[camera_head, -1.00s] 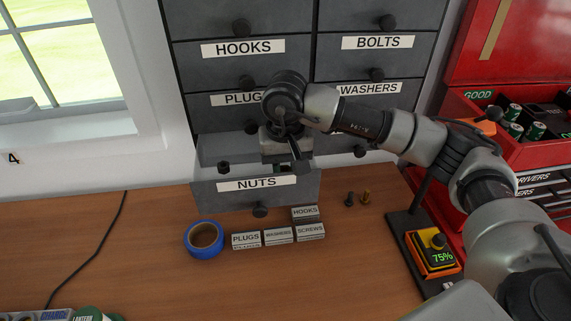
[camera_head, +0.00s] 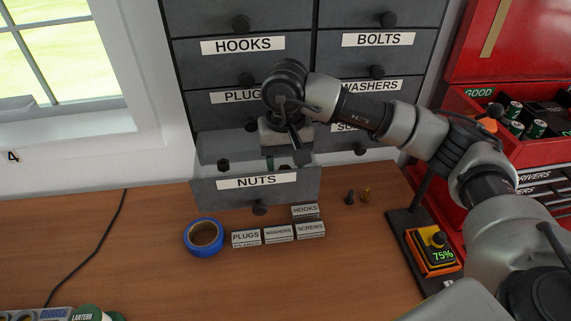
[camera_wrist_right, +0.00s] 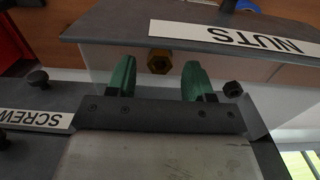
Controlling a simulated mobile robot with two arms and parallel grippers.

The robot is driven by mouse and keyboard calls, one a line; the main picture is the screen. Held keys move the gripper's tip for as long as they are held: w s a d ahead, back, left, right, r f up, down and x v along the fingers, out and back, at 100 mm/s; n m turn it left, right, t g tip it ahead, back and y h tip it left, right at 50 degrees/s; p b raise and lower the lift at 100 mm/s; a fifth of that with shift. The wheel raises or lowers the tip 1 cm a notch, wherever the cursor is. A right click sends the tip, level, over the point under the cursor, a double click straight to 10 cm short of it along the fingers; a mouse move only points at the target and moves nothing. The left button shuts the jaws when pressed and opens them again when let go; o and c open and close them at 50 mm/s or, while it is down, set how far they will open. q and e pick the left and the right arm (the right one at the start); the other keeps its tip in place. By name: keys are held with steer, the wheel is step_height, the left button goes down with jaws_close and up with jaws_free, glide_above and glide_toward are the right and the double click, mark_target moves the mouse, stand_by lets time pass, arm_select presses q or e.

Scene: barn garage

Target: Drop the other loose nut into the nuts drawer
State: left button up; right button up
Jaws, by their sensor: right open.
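The nuts drawer (camera_head: 225,190) is pulled open below the other drawers and bears the NUTS label. In the right wrist view its label (camera_wrist_right: 240,37) shows upside down at the top. My right gripper (camera_wrist_right: 158,80) is open above the drawer, its green fingertips apart. A brass nut (camera_wrist_right: 159,61) shows between the fingertips, and a dark nut (camera_wrist_right: 233,90) shows to the right of them. Neither is gripped; I cannot tell whether the brass one rests on the drawer floor. In the head view the right gripper (camera_head: 284,162) hangs over the drawer. My left gripper is not in view.
A device showing 75% (camera_head: 435,252) and a red toolbox (camera_head: 520,150) are at the right. The bench's left middle is clear apart from a cable.

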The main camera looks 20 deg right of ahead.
step_height(320, 180, up, 11)
steer(key=b, duration=0.2)
steer(key=shift+f, duration=0.2)
stand_by(0.4)
